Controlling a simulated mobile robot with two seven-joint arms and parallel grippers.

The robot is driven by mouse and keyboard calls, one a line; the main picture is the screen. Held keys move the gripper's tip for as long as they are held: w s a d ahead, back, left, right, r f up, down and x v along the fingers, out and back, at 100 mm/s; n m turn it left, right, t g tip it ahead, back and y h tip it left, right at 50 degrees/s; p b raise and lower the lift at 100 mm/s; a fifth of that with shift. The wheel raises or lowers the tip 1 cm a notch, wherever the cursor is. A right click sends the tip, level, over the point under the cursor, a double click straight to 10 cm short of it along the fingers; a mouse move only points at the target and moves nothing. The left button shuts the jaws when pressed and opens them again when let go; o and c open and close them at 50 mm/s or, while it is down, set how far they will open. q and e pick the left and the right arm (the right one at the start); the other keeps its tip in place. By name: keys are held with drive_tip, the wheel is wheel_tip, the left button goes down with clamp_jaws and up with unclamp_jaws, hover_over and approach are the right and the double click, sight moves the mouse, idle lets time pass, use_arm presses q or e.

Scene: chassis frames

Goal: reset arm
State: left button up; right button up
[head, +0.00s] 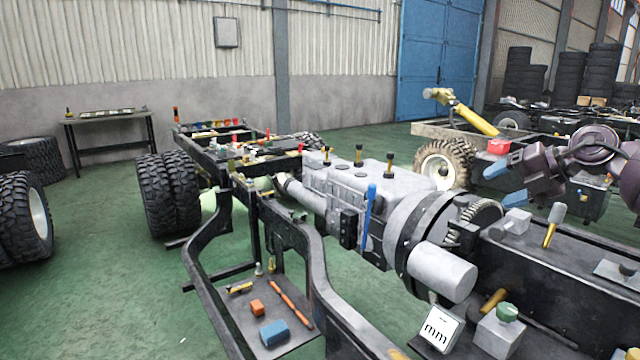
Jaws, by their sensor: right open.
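My right arm comes in from the right edge with dark purple links. Its right gripper (507,184) points left, with blue fingertips, above the right part of the near chassis frame (575,245). The fingers are apart, and I see nothing held between them. The gripper is clear of the grey engine block (365,185). My left gripper is not in view.
A tray (240,318) with small parts and tools sits low between the near rails. A display marked "mm" (437,327) and a grey block with a green knob (500,332) stand lower right. Another chassis (450,132) is behind.

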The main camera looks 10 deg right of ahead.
drive_tip(key=a+f+t+y, duration=0.25)
drive_tip(key=a+y, duration=0.25)
drive_tip(key=a, duration=0.4)
drive_tip(key=s+a+f+m+t+h+p, duration=0.2)
drive_tip(key=s+a+f+m+t, duration=0.1)
drive_tip(key=a+f+m+t, duration=0.4)
drive_tip(key=s+f+m+g+h+p, duration=0.1)
drive_tip(key=s+f+m+h, duration=0.3)
drive_tip(key=s+f+m, duration=0.4)
drive_tip(key=s+f+m+g+h+p, duration=0.1)
drive_tip(key=s+f+m+g+h, duration=0.15)
drive_tip(key=s+f+m, duration=0.6)
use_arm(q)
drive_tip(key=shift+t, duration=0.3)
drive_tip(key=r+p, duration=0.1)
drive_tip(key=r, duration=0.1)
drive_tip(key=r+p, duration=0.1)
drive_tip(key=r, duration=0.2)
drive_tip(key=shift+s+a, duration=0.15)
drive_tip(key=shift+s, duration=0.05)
use_arm(e)
drive_tip(key=s+f+m+g+h, duration=0.1)
drive_tip(key=s+f+m, duration=0.1)
drive_tip(key=s+f, duration=0.4)
drive_tip(key=s+a+f+m+g+h, duration=0.1)
drive_tip(key=s+f, duration=0.6)
drive_tip(key=s, duration=0.7)
drive_tip(key=shift+s+a+f+m+g+h, duration=0.3)
drive_tip(key=shift+s+m+g+h, duration=0.1)
drive_tip(key=shift+m+g+h, duration=0.35)
